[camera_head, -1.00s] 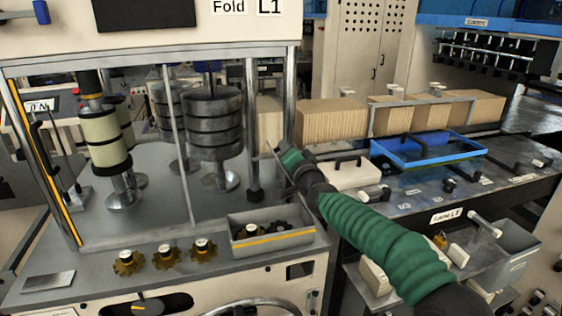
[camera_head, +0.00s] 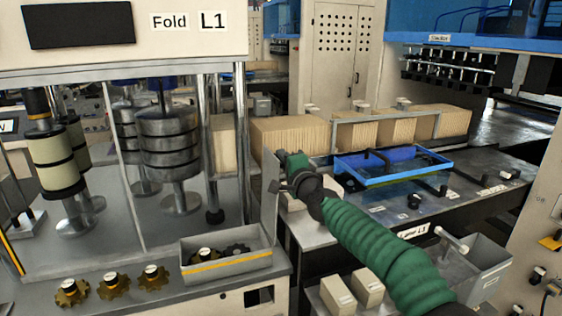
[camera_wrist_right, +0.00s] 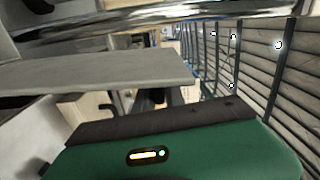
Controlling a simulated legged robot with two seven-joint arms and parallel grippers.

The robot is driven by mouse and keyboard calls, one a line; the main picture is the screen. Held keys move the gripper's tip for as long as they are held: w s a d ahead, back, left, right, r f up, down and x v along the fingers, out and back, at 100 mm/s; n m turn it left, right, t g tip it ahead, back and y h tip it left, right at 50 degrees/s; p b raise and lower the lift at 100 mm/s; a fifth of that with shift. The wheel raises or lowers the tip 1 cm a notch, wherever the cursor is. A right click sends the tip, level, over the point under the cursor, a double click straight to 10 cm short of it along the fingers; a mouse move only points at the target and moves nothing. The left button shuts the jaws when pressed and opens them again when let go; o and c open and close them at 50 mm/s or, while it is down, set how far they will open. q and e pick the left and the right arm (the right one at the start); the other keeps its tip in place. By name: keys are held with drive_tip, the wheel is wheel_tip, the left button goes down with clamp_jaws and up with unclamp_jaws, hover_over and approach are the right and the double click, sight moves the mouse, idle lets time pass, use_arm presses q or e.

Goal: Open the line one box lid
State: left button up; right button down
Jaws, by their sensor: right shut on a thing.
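The grey box (camera_head: 228,268) with a yellow stripe stands at the front right corner of the Fold L1 machine, with dark gears inside. A thin grey panel, which looks like its lid (camera_head: 270,212), stands nearly upright at the box's right end; any hinge is too small to see. My right gripper (camera_head: 283,168), with a green sleeved arm, is shut at the panel's upper edge. In the right wrist view a flat grey plate (camera_wrist_right: 100,80), seemingly the same lid, lies just beyond the green gripper body. The exact grip is hidden. My left gripper is not in view.
Brass gears (camera_head: 112,284) stand on the ledge left of the box. Metal discs (camera_head: 168,145) and a roller (camera_head: 55,160) stand behind. A blue-rimmed tray (camera_head: 395,177) lies on the dark bench to the right. A grey bin (camera_head: 470,270) is lower right.

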drive_tip(key=shift+w+d+f, duration=0.2)
drive_tip(key=shift+d+f, duration=0.3)
drive_tip(key=shift+f, duration=0.1)
drive_tip(key=c, duration=1.5)
unclamp_jaws()
drive_tip(key=shift+s+a+r, duration=0.1)
drive_tip(key=shift+a, duration=0.1)
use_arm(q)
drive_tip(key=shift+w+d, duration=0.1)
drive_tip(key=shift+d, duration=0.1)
use_arm(e)
drive_tip(key=shift+o, duration=0.2)
drive_tip(key=shift+a+r, duration=0.1)
drive_tip(key=shift+a, duration=0.05)
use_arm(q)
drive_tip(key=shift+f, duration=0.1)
